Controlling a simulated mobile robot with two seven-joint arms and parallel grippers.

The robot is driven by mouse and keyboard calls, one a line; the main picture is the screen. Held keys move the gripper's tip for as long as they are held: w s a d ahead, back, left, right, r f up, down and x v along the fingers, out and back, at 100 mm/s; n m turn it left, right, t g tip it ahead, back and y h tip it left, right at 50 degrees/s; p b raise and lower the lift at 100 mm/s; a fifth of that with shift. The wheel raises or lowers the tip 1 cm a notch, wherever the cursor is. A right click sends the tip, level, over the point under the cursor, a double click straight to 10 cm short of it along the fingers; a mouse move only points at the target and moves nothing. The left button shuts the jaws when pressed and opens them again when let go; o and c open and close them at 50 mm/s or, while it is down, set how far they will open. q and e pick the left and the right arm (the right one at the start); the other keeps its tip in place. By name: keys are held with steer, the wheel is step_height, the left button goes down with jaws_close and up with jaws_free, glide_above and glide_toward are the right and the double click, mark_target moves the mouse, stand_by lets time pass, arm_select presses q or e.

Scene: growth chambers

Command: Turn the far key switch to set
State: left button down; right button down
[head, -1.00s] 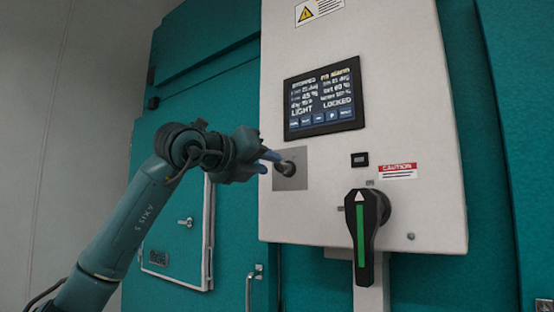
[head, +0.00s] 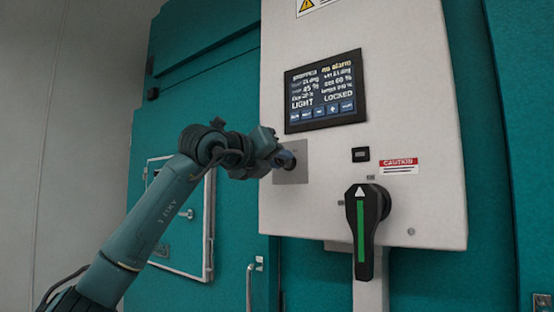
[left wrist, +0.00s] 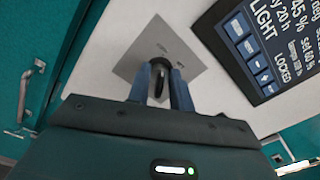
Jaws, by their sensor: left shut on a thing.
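The key switch sits on a square grey plate (head: 291,163) on the white control panel (head: 410,120), below and left of the screen. My left gripper (head: 287,160) is at the switch, its fingers shut on the key (left wrist: 159,82). In the left wrist view the two blue fingers (left wrist: 160,88) stand either side of the dark key, in front of the grey plate (left wrist: 140,60). The plate's small labels are too small to read. The screen (head: 325,92) reads "LIGHT" and "LOCKED". My right gripper is not in view.
A large black rotary handle with a green stripe (head: 363,230) sticks out at the panel's lower right. A small black fitting (head: 360,154) and a red caution label (head: 399,166) are above it. Teal chamber doors with a handle (head: 251,285) stand behind, left of the panel.

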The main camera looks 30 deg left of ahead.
arm_select(q)
steer(key=shift+m, duration=0.3)
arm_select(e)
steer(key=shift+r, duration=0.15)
arm_select(q)
steer(key=shift+m+p, duration=0.3)
steer(key=shift+m, duration=0.3)
steer(key=m+p, duration=0.1)
steer(key=m, duration=0.2)
steer(key=shift+d+r, duration=0.1)
steer(key=m, duration=0.3)
steer(key=shift+p, duration=0.4)
steer(key=shift+d+m+p, duration=0.1)
steer(key=shift+m+p, duration=0.25)
steer(key=shift+m, duration=1.55)
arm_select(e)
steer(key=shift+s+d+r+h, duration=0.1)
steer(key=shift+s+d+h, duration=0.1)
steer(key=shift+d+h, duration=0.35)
arm_select(q)
steer(key=shift+m+p, duration=0.3)
steer(key=shift+m, duration=0.1)
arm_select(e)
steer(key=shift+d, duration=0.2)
